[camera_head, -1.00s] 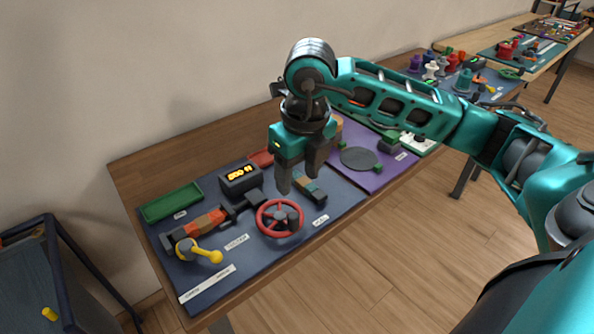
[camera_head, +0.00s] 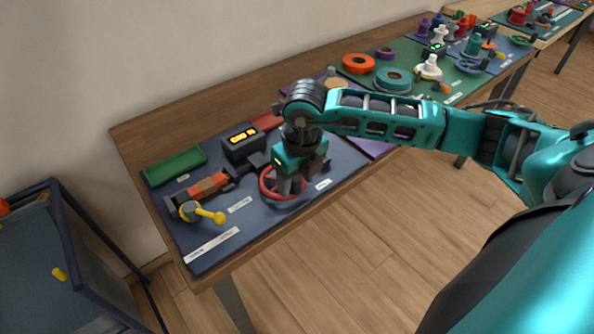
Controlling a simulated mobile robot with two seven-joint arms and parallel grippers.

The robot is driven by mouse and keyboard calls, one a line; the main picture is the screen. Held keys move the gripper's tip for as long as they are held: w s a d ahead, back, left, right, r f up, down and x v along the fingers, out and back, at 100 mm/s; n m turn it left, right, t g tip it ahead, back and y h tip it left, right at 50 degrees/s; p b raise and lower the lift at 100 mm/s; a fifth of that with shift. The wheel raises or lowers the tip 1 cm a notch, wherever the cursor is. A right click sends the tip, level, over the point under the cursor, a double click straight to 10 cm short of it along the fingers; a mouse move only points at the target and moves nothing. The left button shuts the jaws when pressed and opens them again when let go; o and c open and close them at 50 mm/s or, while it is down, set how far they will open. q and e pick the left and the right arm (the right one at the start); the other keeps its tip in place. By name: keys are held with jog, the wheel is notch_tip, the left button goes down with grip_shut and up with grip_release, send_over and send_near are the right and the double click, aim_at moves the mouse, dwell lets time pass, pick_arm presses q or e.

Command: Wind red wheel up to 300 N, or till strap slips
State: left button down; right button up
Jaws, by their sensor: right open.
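The red wheel (camera_head: 265,183) stands at the front of the dark blue mat. My right gripper (camera_head: 290,188) is down at the wheel, pointing downward, open, with its fingers over the hub area. The fingers hide the hub and part of the rim; I cannot tell whether they touch it. A strap with orange and brown parts (camera_head: 207,187) lies in a dark holder left of the wheel. A dark box with a lit yellow display (camera_head: 241,138) stands behind the wheel; its digits are too small to read surely. My left gripper is not in view.
A green tray (camera_head: 175,166) lies behind the strap, and a red block (camera_head: 266,121) lies near the display. Orange and teal rings (camera_head: 358,64) stand further right.

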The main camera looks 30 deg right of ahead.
grip_shut()
dwell(0.8)
